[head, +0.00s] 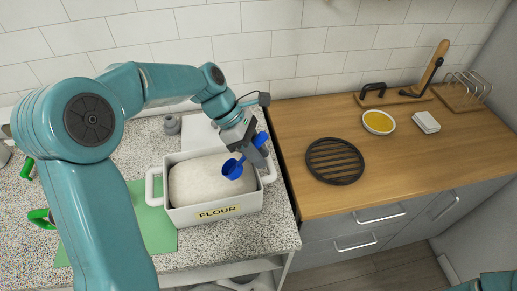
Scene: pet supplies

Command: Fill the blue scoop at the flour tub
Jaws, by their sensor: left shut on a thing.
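The flour tub (214,214) is a white, two-handled container with a yellow FLOUR label, standing on the speckled counter. A mound of pale flour (195,183) fills it. The blue scoop (233,168) is at the right side of the tub, over the flour near its rim. My left gripper (257,147) is shut on the blue scoop, above the tub's right end. Whether the scoop's bowl touches the flour or holds any is not clear. My right gripper is not in view; only a piece of teal arm shows at the bottom right.
A green mat (158,232) lies partly under the tub. On the wooden counter (290,130) to the right are a round black trivet (335,161), a bowl with yellow contents (379,122), a white block (426,122) and a wire rack (465,89). The tiled wall is close behind.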

